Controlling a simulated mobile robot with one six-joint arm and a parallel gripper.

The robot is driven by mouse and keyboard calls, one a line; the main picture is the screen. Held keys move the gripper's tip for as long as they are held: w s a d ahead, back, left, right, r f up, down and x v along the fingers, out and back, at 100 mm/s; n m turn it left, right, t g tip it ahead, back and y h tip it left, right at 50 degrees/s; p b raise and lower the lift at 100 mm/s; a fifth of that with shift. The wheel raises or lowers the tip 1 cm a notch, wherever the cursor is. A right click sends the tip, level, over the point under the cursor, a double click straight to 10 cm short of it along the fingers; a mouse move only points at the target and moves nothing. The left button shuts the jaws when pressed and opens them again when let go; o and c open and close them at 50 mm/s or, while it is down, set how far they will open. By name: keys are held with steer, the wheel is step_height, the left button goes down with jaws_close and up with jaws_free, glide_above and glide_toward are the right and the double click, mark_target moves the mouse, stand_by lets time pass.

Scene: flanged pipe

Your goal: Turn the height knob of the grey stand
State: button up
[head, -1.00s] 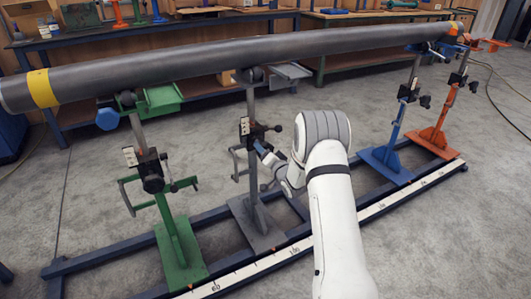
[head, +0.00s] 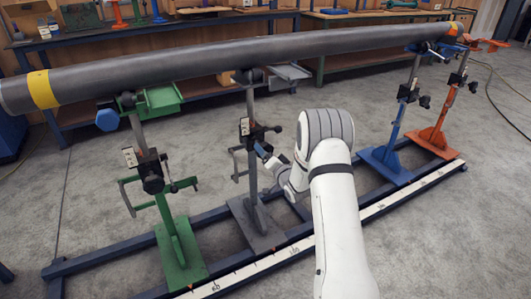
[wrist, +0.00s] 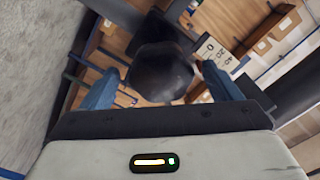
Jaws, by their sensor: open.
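The grey stand (head: 250,175) stands on the blue floor rail, second from the left under the long pipe (head: 230,62). Its dark height knob (head: 256,133) sits on the clamp partway up the post. My gripper (head: 262,151) is at the right side of the grey stand, just below the knob, partly hidden by my white arm. In the wrist view, my gripper (wrist: 164,88) is open, with one blue finger on each side of a dark round knob (wrist: 163,72). I cannot tell whether the fingers touch it. A white scale plate (wrist: 213,52) shows beyond it.
The green stand (head: 175,215) is to the left; the blue stand (head: 392,145) and orange stand (head: 440,120) are to the right. The pipe runs overhead across all the stands. A rail (head: 130,252) with a white scale strip lies along the floor. Open floor lies in front.

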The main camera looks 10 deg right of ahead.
steer(key=p+v, duration=0.1)
steer(key=v, duration=0.5)
steer(key=s+d+r+n+g+h+p, duration=0.1)
steer(key=s+r+g+h+p, duration=0.35)
steer(key=r, duration=0.85)
steer(key=s+d+r+n+g+h+p, duration=0.1)
steer(key=s+r+n+g+p, duration=0.1)
steer(key=s+r+p, duration=0.65)
steer(key=s+a+r+n+g+p, duration=0.1)
steer(key=s+r+p, duration=0.3)
steer(key=s, duration=0.5)
steer(key=s+a+r+n+g+p, duration=0.1)
steer(key=s+r+g+p, duration=0.2)
steer(key=s+r, duration=0.6)
steer(key=s+a+r+n+g+p, duration=0.1)
steer(key=s+a+r+g+p, duration=0.1)
steer(key=s+r+g+p, duration=0.2)
steer(key=s+r, duration=0.3)
steer(key=s, duration=0.3)
steer(key=shift+s+p, duration=0.3)
steer(key=shift+p, duration=0.05)
steer(key=shift+c, duration=0.2)
